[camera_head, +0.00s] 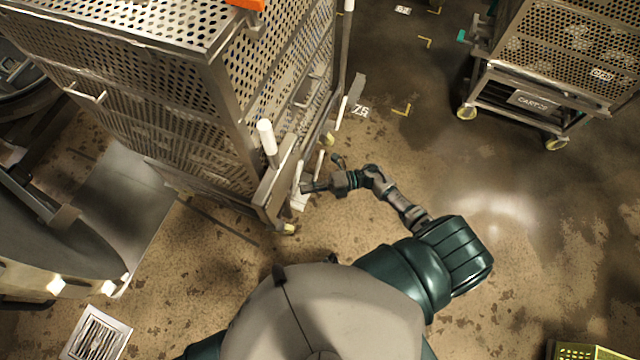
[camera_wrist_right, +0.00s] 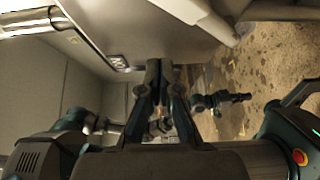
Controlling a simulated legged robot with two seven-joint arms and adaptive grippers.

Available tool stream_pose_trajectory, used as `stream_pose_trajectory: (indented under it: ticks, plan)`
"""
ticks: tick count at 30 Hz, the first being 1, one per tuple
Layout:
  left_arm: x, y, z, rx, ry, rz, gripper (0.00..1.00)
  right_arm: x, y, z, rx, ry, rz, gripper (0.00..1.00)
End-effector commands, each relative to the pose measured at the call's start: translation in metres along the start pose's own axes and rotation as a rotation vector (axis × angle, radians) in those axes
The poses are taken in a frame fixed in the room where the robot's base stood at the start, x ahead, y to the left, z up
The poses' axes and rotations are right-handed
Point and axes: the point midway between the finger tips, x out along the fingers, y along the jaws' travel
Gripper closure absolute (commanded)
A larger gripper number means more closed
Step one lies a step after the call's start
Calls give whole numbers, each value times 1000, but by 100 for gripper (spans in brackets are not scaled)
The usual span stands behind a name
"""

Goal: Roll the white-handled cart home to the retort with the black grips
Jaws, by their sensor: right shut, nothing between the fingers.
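The white-handled cart (camera_head: 165,120) is a tall perforated metal cage on wheels, at the left and centre of the head view. An upright white grip (camera_head: 266,138) stands at its near corner, and another shows at the top edge. My right gripper (camera_head: 306,187) is low beside the cart's right end, near its lower white rods; I cannot tell whether it touches them. In the right wrist view its fingers (camera_wrist_right: 154,75) are together and empty, close to a pale metal surface. A rounded metal machine (camera_head: 50,235), perhaps a retort, is at the left; no black grips are clear. My left gripper is not in view.
A second perforated cart (camera_head: 560,60) with a label and yellowish wheels stands at the upper right. A floor drain (camera_head: 97,333) lies at lower left and a yellow-green crate (camera_head: 588,352) at lower right. The stained floor between my body and the second cart is open.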

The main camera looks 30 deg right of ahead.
Motion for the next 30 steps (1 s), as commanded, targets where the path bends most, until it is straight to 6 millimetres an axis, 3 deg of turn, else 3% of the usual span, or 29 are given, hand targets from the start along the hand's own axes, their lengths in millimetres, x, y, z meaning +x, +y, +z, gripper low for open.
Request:
stream_pose_trajectory:
  ticks: [3,10,28,30]
  plan:
    - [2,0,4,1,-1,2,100,22,2,7,-3,-3,1,100]
    - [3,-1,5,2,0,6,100,43,1,24,-2,-2,-5,100]
    - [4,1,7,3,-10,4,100,44,1,34,-3,-9,0,100]
    - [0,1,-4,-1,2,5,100,49,0,38,-5,-12,-1,100]
